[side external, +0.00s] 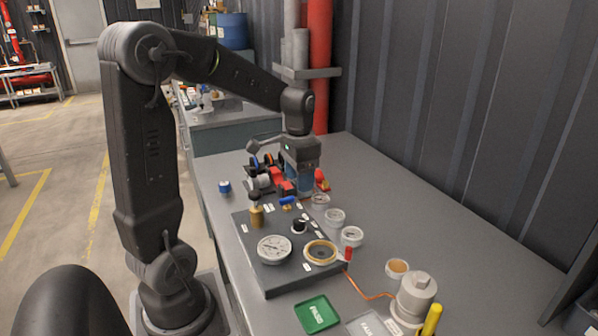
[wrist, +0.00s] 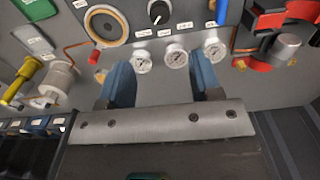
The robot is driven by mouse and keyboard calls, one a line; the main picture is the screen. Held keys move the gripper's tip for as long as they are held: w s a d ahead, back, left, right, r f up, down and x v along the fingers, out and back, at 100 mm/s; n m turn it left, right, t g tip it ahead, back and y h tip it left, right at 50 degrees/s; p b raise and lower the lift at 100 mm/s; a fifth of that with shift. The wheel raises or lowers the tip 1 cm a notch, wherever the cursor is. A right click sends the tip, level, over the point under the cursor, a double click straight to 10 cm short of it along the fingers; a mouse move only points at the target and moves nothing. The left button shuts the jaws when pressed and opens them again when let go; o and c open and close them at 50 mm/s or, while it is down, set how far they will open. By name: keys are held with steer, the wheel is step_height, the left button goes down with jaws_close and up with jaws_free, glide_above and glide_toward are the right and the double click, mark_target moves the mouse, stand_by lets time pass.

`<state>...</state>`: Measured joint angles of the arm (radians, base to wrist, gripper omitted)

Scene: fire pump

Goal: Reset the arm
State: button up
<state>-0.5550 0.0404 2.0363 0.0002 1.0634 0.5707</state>
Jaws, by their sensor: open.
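My gripper (wrist: 164,82) has two blue fingers spread apart, with nothing between them but the view of the panel and gauges beyond. In the side external view my gripper (side external: 304,185) points down over the far end of the table, beside the red and black parts. The fire pump panel (side external: 282,284) lies on the table, nearer the camera than my gripper. It carries a large white gauge (side external: 274,249), a brass-ringed dial (side external: 320,252), a black knob (side external: 299,226) and a brass fitting (side external: 256,216). The fingertips are partly hidden in the side external view.
Small gauges (side external: 334,217) stand in a row along the panel's right side. A green tray (side external: 317,314), a grey cylinder (side external: 415,294) and a yellow handle (side external: 432,320) are at the near end. A dark corrugated wall (side external: 450,110) borders the right. The table's right side (side external: 390,200) is clear.

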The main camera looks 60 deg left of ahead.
steer(key=shift+r, duration=0.7)
steer(key=s+d+r+t, duration=0.2)
steer(key=s+d, duration=0.3)
steer(key=d, duration=0.4)
steer(key=s+d+r+t, duration=0.2)
steer(key=s+d, duration=0.3)
steer(key=d, duration=0.4)
steer(key=shift+s+d+t, duration=0.2)
steer(key=shift+s+t, duration=0.15)
steer(key=shift+t, duration=0.45)
steer(key=shift+r, duration=0.1)
